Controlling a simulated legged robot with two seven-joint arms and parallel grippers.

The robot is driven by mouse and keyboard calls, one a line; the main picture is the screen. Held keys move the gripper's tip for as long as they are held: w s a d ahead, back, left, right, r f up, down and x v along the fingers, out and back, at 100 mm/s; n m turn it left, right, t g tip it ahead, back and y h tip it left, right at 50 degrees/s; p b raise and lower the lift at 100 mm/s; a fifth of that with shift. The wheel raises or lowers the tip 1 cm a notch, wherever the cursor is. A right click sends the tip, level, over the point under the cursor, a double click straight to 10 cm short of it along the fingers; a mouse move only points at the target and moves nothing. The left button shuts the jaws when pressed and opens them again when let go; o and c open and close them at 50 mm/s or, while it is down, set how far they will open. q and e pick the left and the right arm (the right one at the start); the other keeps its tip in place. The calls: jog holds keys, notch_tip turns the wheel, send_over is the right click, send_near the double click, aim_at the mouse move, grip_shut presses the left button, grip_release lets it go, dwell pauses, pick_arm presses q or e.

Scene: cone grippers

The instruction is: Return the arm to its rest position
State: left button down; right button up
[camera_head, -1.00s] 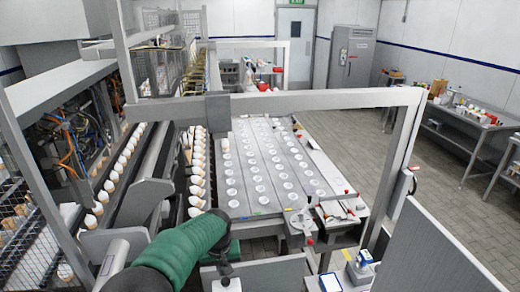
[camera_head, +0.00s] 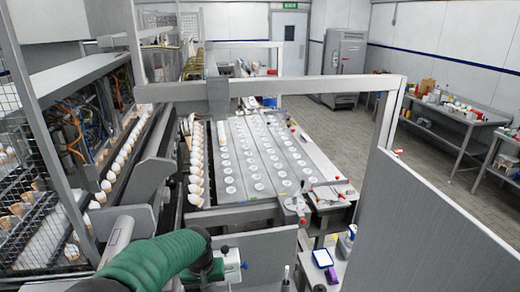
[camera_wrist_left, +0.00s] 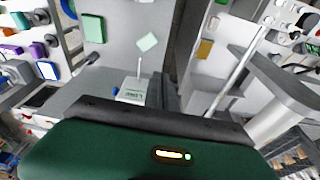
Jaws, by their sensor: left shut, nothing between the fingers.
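My left arm, in a green sleeve (camera_head: 155,262), comes in from the bottom left in the head view. At its end is my left gripper (camera_head: 234,268), small and partly cut off from clear sight, in front of a grey panel. It is shut and empty; no object shows in it. In the wrist view the green sleeve (camera_wrist_left: 150,150) with a lit lamp fills the bottom, and a white block (camera_wrist_left: 133,90) with a thin rod stands beyond it. My right gripper is not in view.
A grey frame (camera_head: 300,88) spans over a conveyor with rows of white discs (camera_head: 255,185). A row of cones (camera_head: 195,175) runs along the machine at left. A tall grey panel (camera_head: 420,230) stands at right. A blue-edged device (camera_head: 322,258) sits on a small table near the bottom.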

pick_arm(q)
jog(key=s+a+f+b, duration=0.2)
jog(key=s+f+b, duration=0.4)
jog(key=s, duration=0.5)
jog(key=s+a+f+m+b, duration=0.1)
jog(key=s+a+f+b, duration=0.1)
jog(key=s+f+b, duration=0.3)
jog(key=s+f, duration=0.3)
jog(key=s, duration=0.3)
jog(key=shift+s+a+m+b, duration=0.15)
jog(key=shift+a+m+b, duration=0.15)
jog(key=shift+a+b, duration=0.1)
